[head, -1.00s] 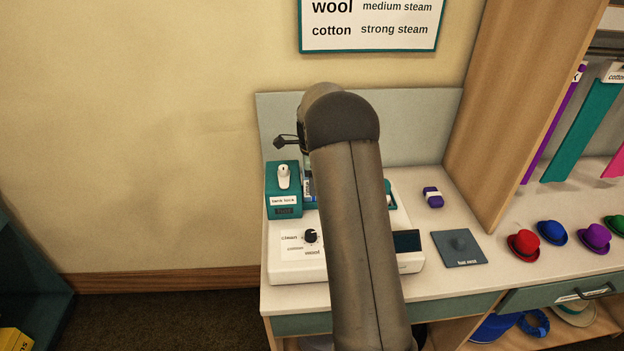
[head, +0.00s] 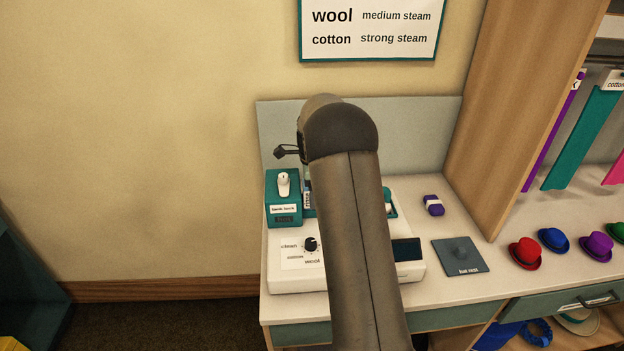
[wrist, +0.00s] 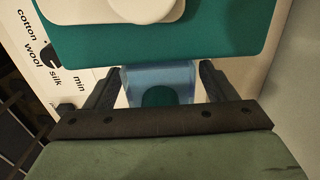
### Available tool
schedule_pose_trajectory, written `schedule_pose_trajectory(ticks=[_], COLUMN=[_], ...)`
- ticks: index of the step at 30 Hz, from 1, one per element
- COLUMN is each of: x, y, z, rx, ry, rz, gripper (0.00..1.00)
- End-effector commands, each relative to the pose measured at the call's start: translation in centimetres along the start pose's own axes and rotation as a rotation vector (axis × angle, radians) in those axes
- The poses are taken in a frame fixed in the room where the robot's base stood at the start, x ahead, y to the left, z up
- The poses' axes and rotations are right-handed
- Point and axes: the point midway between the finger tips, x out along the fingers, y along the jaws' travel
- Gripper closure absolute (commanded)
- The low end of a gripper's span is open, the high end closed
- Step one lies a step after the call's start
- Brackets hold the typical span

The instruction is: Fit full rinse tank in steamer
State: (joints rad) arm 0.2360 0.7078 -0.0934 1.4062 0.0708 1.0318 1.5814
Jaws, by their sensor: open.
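The white steamer (head: 290,275) stands on the counter with a dial (head: 311,244) on its front. A teal block labelled as the tank lock (head: 283,212), with a white lever (head: 283,184), is at its back left. In the wrist view a clear bluish tank (wrist: 160,74) stands between the two dark fingers of my gripper (wrist: 163,68), beside a teal block (wrist: 150,40). The fingers are open, one on each side of the tank, with a narrow gap showing. My arm hides most of the tank and gripper in the head view. The water level is not clear.
A purple block with a white band (head: 433,205) and a grey hat rest mat (head: 460,255) lie right of the steamer. A wooden partition (head: 510,110) rises beyond them, with small coloured hats (head: 526,253) past it. A back panel (head: 420,130) stands behind the steamer.

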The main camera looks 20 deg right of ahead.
Motion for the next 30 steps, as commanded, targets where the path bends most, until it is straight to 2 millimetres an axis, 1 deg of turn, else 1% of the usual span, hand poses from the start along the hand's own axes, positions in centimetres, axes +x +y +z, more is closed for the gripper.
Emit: schedule_pose_trajectory(ticks=[2, 5, 8, 15, 21, 25, 30], x=[-0.7, -2.2, -4.4, -10.5, -14.7, -16.4, -17.3], y=[-0.1, -0.1, -0.1, -0.1, -0.1, -0.1, 0.0], z=[0.0, 0.0, 0.0, 0.0, 0.0, 0.0, 0.0], rx=[0.0, 0.0, 0.0, -0.001, -0.001, 0.0, 0.0], ry=[0.0, -0.001, 0.0, 0.0, 0.0, 0.0, 0.0], rz=[-0.003, -0.005, -0.008, -0.008, -0.005, -0.004, -0.002], gripper=[0.22, 0.22, 0.22, 0.22, 0.22, 0.22, 0.22])
